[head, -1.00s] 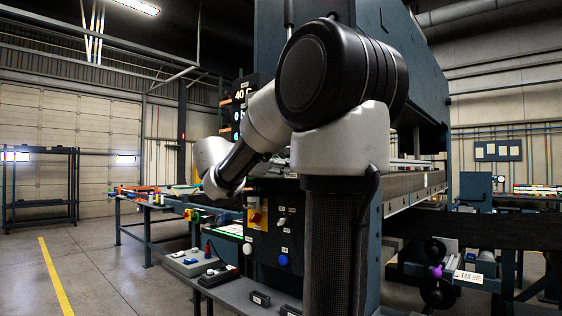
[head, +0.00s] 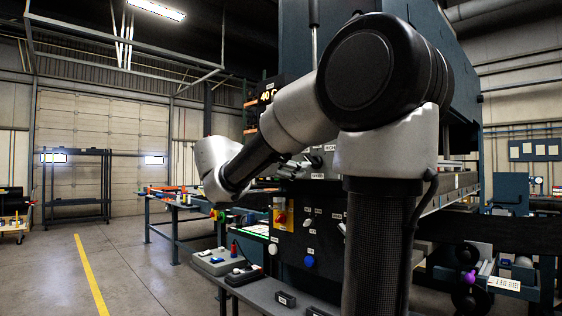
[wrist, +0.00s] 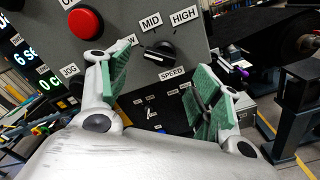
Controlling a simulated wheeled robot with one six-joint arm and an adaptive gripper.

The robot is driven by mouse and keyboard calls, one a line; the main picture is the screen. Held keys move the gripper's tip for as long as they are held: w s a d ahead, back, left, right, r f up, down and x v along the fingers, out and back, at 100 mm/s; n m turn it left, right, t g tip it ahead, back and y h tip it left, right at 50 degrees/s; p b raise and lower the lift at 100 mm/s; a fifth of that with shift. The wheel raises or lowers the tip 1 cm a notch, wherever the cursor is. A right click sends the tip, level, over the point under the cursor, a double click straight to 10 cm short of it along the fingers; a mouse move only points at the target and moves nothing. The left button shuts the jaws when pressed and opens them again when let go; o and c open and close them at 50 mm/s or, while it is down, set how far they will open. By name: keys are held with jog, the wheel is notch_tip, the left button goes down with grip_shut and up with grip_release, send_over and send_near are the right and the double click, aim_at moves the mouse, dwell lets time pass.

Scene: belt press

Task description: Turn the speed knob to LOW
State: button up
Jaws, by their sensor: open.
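The black speed knob (wrist: 160,52) is on a grey panel (wrist: 205,45) in the wrist view, above the SPEED label (wrist: 172,73). The MID label (wrist: 150,22) and HIGH label (wrist: 184,15) are above it. The LOW label (wrist: 130,40) is mostly hidden behind the left finger; only its end shows. A pale line marks the knob's face, but I cannot tell for sure where it points. My gripper (wrist: 162,62) is open, its green-padded fingers either side of the knob in the picture, with no clear contact.
A big red button (wrist: 85,22) is left of the knob, above a JOG label (wrist: 70,70). A lower dark panel (head: 310,230) carries a red-and-yellow switch (head: 281,217) and a blue button (head: 309,261). The floor (head: 140,260) at left is open.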

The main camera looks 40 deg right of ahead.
jog(key=a, duration=0.5)
jog(key=shift+s+a, duration=0.2)
jog(key=s+f+m+y, duration=0.35)
jog(key=f+y, duration=0.55)
jog(key=f, duration=1)
jog(key=s+a+f+m+t+y, duration=0.3)
jog(key=s+a+f+m+y, duration=0.4)
jog(key=s+a+f+y, duration=0.2)
jog(key=shift+s+a+f, duration=0.4)
jog(key=shift+s+a, duration=0.55)
jog(key=shift+s, duration=0.7)
